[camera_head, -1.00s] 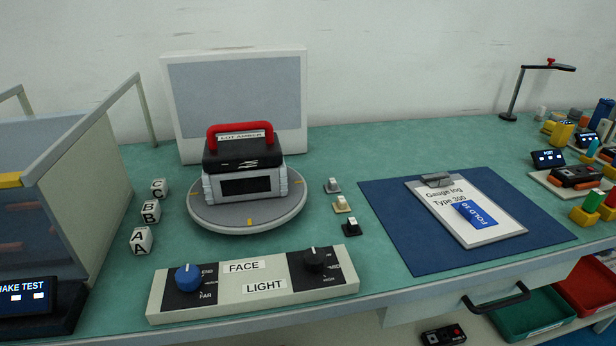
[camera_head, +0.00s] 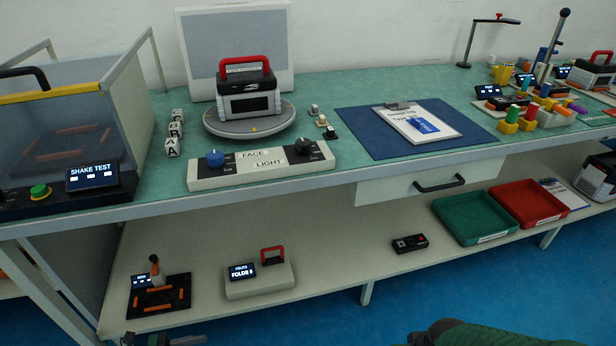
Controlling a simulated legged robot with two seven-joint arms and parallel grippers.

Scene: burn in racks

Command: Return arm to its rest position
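A small dark grey part at the bottom edge, left of centre, looks like my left gripper (camera_head: 163,340). It is mostly cut off, so its opening cannot be judged. It is in front of the lower shelf and appears to touch nothing. A dark green and black part of my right arm shows at the bottom edge, right of centre. My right gripper itself cannot be seen. No held object shows on either side.
The green bench top (camera_head: 300,82) carries a black-and-white unit with a red handle (camera_head: 247,95) on a round turntable (camera_head: 215,127). A control panel (camera_head: 262,165) lies near the front edge. The lower shelf (camera_head: 330,262) holds green (camera_head: 474,219) and red (camera_head: 528,203) trays. Blue floor is open in front.

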